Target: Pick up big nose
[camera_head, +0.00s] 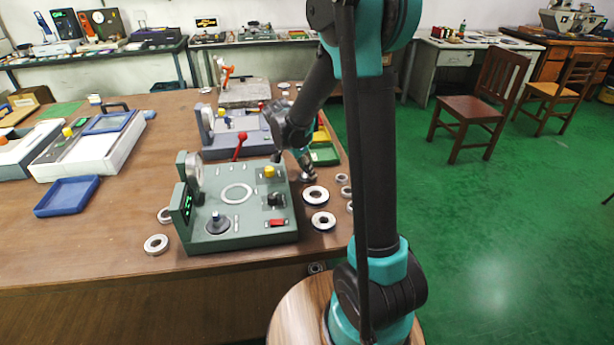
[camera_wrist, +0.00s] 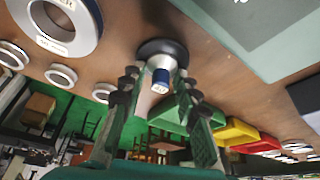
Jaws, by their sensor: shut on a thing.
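The big nose (camera_wrist: 161,64) appears to be the piece with a dark round flange, a silver cone and a blue tip in the wrist view. My gripper (camera_wrist: 158,84) has its two fingers on either side of the cone and is shut on it. In the head view my gripper (camera_head: 305,166) is low beside the right side of the green-grey machine, with the piece's dark disc (camera_head: 308,179) under it. I cannot tell whether the flange still touches the table. A similar dark knob (camera_head: 218,223) stands on the machine.
The green-grey machine (camera_head: 250,240) with a red lever stands left of my gripper. Bearing rings (camera_head: 316,195) lie close by near the table's right edge; a large labelled ring shows in the wrist view (camera_wrist: 88,22). A green tray (camera_head: 325,155) sits behind. A blue tray (camera_head: 67,196) lies far left.

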